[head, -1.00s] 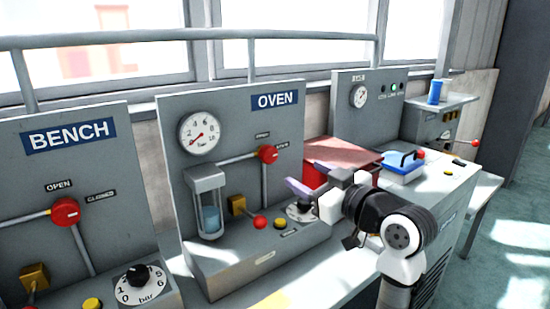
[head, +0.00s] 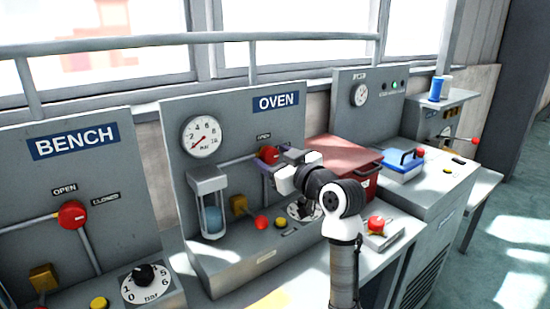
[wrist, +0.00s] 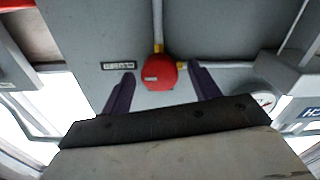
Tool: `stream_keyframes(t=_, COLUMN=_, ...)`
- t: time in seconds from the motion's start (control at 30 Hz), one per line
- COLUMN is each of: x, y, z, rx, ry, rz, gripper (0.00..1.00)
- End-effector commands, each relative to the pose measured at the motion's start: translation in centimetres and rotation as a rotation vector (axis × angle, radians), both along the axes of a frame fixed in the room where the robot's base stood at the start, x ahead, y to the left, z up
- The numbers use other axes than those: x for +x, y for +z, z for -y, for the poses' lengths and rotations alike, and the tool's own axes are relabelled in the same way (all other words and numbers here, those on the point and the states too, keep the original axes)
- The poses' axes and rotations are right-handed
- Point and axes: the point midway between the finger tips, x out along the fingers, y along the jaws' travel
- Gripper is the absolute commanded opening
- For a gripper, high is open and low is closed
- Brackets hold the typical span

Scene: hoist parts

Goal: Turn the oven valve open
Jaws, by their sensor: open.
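The oven valve is a round red knob (head: 269,154) on the grey panel under the blue OVEN sign (head: 275,102). In the wrist view the red knob (wrist: 158,71) sits between my two purple fingertips, with yellow fittings at its edge. My gripper (head: 267,164) is open, one finger on each side of the knob, with gaps showing (wrist: 160,92). I cannot tell how deep the fingers reach. A small OPEN label (head: 264,136) is above the valve. My gripper partly hides the knob and the panel's right side in the head view.
The BENCH panel with its own red valve (head: 72,214) stands at the left. A sight glass (head: 210,205), a red-tipped lever (head: 262,223) and a dial (head: 301,210) are on the oven panel. A red box (head: 345,156) and a blue-lidded box (head: 402,164) stand to the right.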

Motion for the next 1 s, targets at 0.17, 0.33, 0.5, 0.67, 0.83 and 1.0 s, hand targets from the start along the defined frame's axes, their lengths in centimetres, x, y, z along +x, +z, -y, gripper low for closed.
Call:
stream_keyframes(t=0.17, x=-0.02, y=0.00, z=0.03, rx=0.000, ry=0.000, rz=0.000, gripper=0.44)
stream_keyframes(t=0.33, x=-0.03, y=0.00, z=0.03, rx=0.000, ry=0.000, rz=0.000, gripper=0.22)
stream_keyframes(t=0.5, x=-0.04, y=-0.04, z=0.04, rx=-0.002, ry=0.000, rz=0.002, gripper=0.16)
stream_keyframes(t=0.67, x=-0.05, y=-0.15, z=0.04, rx=-0.026, ry=0.000, rz=0.019, gripper=0.16)
stream_keyframes(t=0.83, x=-0.05, y=-0.37, z=0.03, rx=-0.091, ry=0.000, rz=0.066, gripper=0.16)
stream_keyframes(t=1.0, x=-0.05, y=-0.53, z=0.03, rx=-0.198, ry=0.000, rz=0.144, gripper=0.16)
